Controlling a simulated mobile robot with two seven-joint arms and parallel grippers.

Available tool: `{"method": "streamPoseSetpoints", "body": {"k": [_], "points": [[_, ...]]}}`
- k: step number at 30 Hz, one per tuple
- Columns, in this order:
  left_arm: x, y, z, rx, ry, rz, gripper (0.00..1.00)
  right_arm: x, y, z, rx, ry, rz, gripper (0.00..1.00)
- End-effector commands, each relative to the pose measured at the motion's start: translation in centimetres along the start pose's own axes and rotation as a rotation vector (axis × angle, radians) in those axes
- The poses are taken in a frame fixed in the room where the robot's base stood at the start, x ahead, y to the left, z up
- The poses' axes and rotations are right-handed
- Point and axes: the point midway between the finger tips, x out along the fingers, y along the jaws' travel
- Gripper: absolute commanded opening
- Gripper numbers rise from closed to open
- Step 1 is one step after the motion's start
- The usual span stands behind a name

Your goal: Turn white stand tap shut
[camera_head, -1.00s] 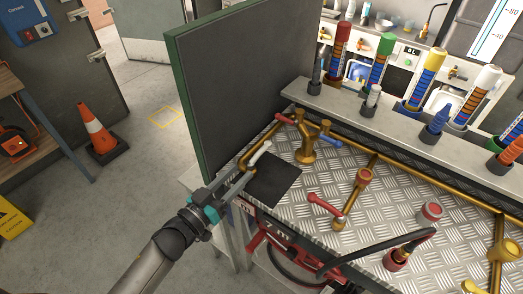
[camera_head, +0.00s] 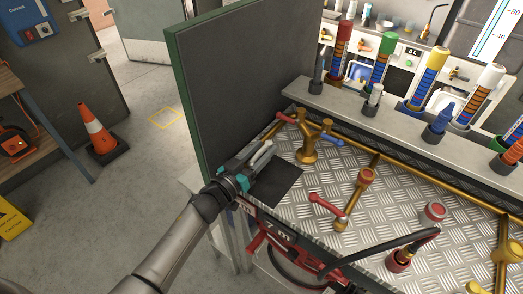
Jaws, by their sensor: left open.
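The white stand tap's lever (camera_head: 264,153) shows at the left end of the metal-plate bench, near the dark upright panel. It points up and to the right in the picture. My left gripper (camera_head: 250,162) is open and right at the lever, with its fingers alongside it. The gripper hides the lower part of the tap and its brass pipe. I cannot tell whether the fingers touch the lever. My right gripper is not in view.
A black mat (camera_head: 276,186) lies beside my left gripper. A brass fitting with red and blue levers (camera_head: 308,150) stands behind it. A red-lever tap (camera_head: 327,205) is to the right. The green-edged dark panel (camera_head: 235,85) rises close behind the gripper.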

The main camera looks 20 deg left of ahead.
Motion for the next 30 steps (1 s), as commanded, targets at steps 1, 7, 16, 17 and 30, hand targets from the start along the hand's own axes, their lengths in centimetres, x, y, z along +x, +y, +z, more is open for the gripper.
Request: {"method": "streamPoseSetpoints", "body": {"k": [1, 7, 16, 17, 30], "points": [[0.00, 0.01, -0.01, 0.000, 0.000, 0.000, 0.48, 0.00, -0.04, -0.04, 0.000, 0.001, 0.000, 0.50], [-0.02, 0.01, -0.02, 0.000, 0.001, 0.000, 0.29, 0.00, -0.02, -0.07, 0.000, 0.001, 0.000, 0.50], [-0.03, 0.01, -0.02, 0.000, 0.001, 0.000, 0.00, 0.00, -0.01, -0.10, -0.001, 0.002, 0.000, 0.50], [-0.03, 0.01, -0.02, 0.000, 0.001, 0.000, 0.00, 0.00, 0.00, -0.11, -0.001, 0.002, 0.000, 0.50], [-0.04, 0.01, -0.01, -0.001, 0.001, 0.000, 0.00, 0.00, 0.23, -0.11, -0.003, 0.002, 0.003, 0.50]]}}
